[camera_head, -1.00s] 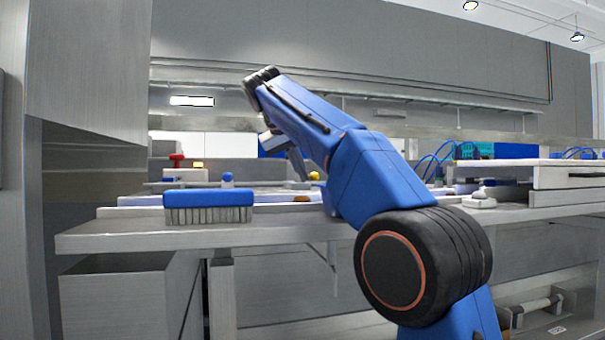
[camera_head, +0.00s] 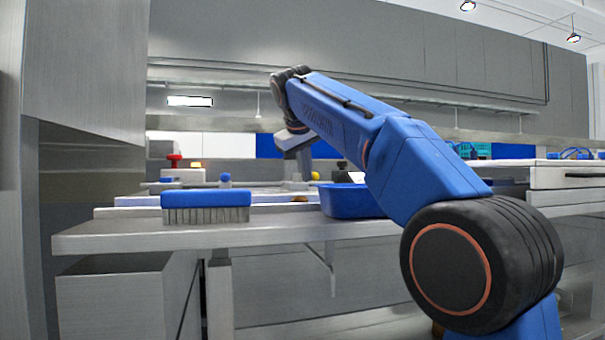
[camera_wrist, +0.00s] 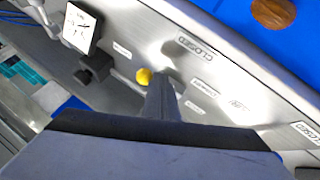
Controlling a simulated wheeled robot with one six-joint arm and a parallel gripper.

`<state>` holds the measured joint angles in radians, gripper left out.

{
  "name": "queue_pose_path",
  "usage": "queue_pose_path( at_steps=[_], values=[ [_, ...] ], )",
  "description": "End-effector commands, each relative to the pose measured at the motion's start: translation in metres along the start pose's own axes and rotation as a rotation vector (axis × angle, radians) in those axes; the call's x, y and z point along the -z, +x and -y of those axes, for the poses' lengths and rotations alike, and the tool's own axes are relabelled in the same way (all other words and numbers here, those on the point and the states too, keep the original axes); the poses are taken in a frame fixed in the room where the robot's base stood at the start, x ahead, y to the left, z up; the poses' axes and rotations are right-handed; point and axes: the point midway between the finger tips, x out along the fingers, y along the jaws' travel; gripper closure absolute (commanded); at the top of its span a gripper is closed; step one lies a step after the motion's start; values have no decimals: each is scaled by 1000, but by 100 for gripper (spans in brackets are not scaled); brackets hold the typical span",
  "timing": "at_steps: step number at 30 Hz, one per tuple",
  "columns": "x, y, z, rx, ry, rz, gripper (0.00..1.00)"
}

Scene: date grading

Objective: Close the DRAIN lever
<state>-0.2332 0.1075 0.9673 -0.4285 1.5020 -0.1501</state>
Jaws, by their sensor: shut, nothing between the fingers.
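A yellow knob (camera_wrist: 143,77) shows in the wrist view, on a grey metal panel (camera_wrist: 135,30). A label reading CLOSED (camera_wrist: 200,49) lies up and right of it, and a second CLOSED label (camera_wrist: 306,131) is at the right edge. Smaller labels are too blurred to read, so I cannot tell which lever is DRAIN. My gripper (camera_wrist: 160,86) is shut and empty, its tip just right of the yellow knob; contact is unclear. In the head view my gripper (camera_head: 301,172) points down behind the bench front, close to a small yellow knob (camera_head: 315,176).
A blue brush (camera_head: 206,199) lies on the bench's left front. A blue tray (camera_head: 350,201) stands right of it, partly behind my arm. Red (camera_head: 175,161) and blue (camera_head: 226,179) knobs stand further back. A black-based white sign (camera_wrist: 80,28) is near the panel's left.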

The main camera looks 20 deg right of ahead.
Motion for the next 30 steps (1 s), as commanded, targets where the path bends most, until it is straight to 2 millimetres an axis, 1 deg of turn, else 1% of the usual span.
queue_pose_path(
  at_steps=[1, 6, 17, 30],
  values=[
    [-2, 1, -5, 19, -29, -18, 100],
    [-2, 5, -13, 93, -151, -89, 100],
    [0, 14, -24, 221, -360, -207, 100],
    [2, 18, -28, 223, -364, -208, 100]
  ],
)
